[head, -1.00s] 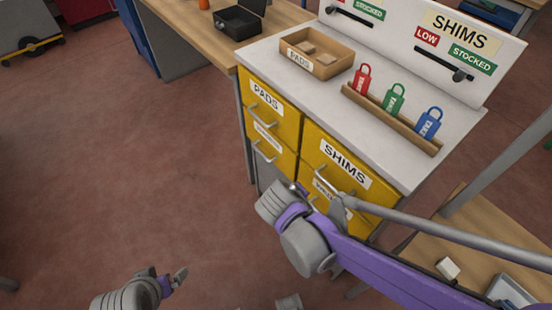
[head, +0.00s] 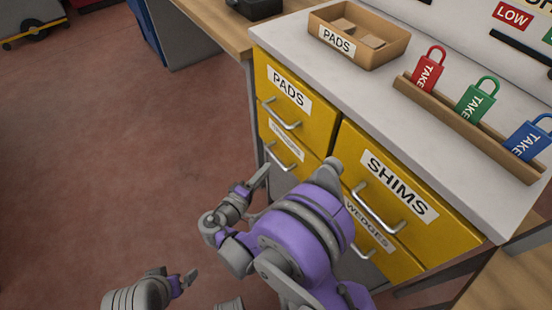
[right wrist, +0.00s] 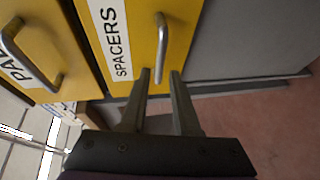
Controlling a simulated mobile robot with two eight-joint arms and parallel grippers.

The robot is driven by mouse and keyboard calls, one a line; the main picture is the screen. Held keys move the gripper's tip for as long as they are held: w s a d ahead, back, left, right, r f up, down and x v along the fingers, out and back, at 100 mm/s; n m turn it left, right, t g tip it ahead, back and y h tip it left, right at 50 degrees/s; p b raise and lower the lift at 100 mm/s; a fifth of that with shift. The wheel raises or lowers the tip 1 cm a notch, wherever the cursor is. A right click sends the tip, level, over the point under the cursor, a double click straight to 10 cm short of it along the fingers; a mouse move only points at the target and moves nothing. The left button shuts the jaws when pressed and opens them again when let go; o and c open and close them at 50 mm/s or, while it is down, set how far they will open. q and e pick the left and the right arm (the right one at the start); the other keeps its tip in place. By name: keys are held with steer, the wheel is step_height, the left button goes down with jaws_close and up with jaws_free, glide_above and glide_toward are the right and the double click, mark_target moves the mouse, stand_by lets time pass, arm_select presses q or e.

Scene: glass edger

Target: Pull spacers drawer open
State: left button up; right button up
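The spacers drawer (head: 308,163) is a yellow drawer under the PADS drawer in the cabinet's left column, and it looks shut. Its SPACERS label and yellow front (right wrist: 140,35) show clearly in the right wrist view. Its metal bar handle (right wrist: 161,45) also shows in the head view (head: 284,157). My right gripper (right wrist: 160,76) is open, with the handle's lower end between its fingertips in the picture; I cannot tell whether they touch it. In the head view the right gripper (head: 254,184) is beside the drawer. My left gripper (head: 186,279) is low, away from the cabinet.
The PADS (head: 275,84), SHIMS (head: 415,225) and WEDGES (head: 385,258) drawers surround it. The white cabinet top holds a PADS tray (head: 375,62) and a wooden rack (head: 470,135) with red, green and blue padlock-shaped tags. The floor left of the cabinet is clear.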

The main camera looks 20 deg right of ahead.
mark_target(276, 158)
steer(key=b+x, duration=0.1)
steer(key=x, duration=0.6)
steer(key=shift+w+f, duration=0.1)
jaws_close()
stand_by(1.2)
